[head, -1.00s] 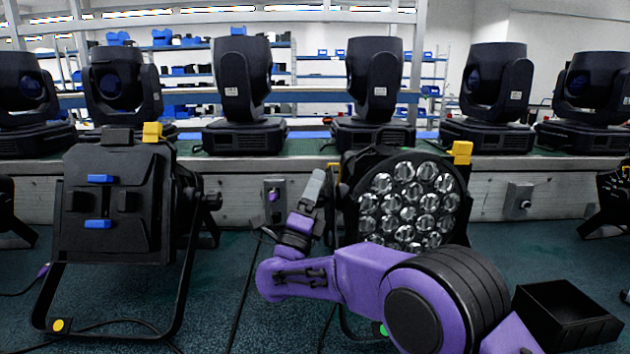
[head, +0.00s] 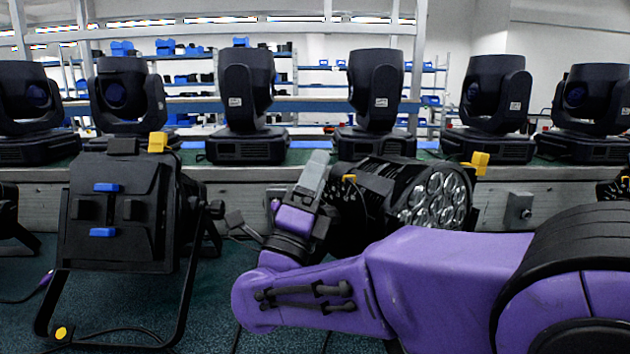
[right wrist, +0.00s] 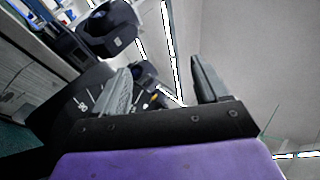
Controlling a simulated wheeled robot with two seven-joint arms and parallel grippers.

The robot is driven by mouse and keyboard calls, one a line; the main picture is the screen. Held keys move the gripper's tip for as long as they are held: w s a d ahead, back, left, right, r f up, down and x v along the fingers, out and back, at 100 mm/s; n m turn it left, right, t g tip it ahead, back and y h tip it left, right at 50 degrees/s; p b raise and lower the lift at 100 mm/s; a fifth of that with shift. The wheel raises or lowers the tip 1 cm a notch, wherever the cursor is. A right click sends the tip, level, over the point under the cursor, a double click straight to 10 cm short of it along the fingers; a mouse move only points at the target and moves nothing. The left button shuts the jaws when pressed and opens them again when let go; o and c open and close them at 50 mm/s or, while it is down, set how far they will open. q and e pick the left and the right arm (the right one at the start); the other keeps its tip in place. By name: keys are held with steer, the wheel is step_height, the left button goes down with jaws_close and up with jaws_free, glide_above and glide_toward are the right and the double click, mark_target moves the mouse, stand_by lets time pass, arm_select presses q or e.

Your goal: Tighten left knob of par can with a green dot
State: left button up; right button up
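The right-hand par can (head: 385,185) is black with a cluster of round lenses (head: 436,200) and leans so its top shows. Its stand and any dot on it are hidden behind my right arm. My right gripper (head: 312,178) is at the left side of this can. In the right wrist view the gripper (right wrist: 161,72) has its two grey fingers apart, with a dark disc with white scale marks (right wrist: 85,98) beside the left finger. I cannot make out the left knob or any contact with it. My left gripper is not in view.
Another par can (head: 120,210) stands at the left, its foot marked with a yellow dot (head: 61,333). Several moving-head lights (head: 245,105) line the bench behind. A grey box (head: 519,208) is fixed to the bench front.

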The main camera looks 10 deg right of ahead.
steer(key=w+f+b+v, duration=0.1)
steer(key=f+b+v, duration=0.1)
steer(key=b+v, duration=0.7)
steer(key=shift+s+a+f, duration=0.45)
steer(key=shift+f, duration=0.4)
steer(key=shift+b, duration=0.5)
